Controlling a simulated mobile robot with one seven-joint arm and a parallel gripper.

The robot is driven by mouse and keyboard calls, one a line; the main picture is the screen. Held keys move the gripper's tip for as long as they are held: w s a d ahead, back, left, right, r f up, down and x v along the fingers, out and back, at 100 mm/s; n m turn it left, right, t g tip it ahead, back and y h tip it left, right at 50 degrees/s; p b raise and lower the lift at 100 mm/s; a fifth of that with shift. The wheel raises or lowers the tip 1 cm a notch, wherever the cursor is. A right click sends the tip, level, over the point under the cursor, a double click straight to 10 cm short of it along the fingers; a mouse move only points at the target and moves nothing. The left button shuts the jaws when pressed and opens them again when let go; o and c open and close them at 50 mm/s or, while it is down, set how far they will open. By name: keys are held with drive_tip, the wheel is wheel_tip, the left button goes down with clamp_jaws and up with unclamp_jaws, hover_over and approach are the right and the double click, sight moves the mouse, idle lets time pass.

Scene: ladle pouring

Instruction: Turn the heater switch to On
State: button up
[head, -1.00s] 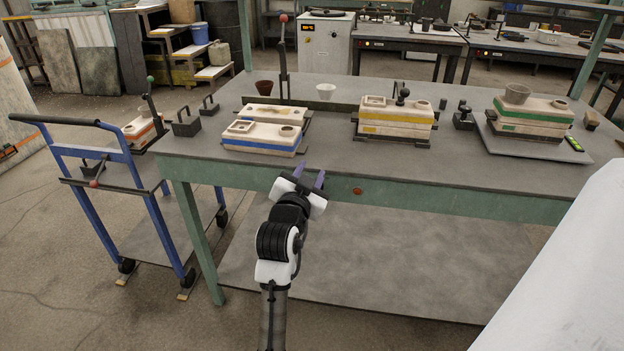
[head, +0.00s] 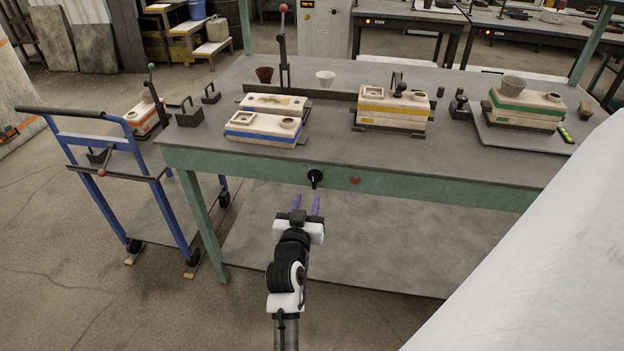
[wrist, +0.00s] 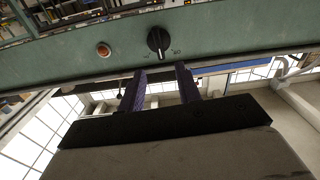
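The heater switch (head: 315,178) is a black rotary knob on the green front edge of the table. In the wrist view the knob (wrist: 158,40) shows a pale pointer line and small markings on both sides, too small to read for certain. A round red-orange indicator (head: 355,181) sits beside it; it also shows in the wrist view (wrist: 103,50). My gripper (head: 306,205) is just in front of and below the knob, its two purple fingers apart with nothing between them. In the wrist view the fingers (wrist: 162,84) point toward the knob without touching it.
The grey table (head: 350,150) carries flask moulds with blue (head: 262,137), yellow (head: 390,125) and green (head: 527,117) bands. A blue-framed cart (head: 150,190) stands at the left. A large white surface (head: 530,250) fills the lower right. The space around my gripper is clear.

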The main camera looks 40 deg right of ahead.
sight(313, 179)
drive_tip(key=p+x, duration=0.1)
drive_tip(key=x, duration=0.6)
drive_tip(key=shift+w+d+p, duration=0.2)
drive_tip(key=shift+w+p, duration=0.05)
drive_tip(key=shift+p, duration=0.05)
clamp_jaws()
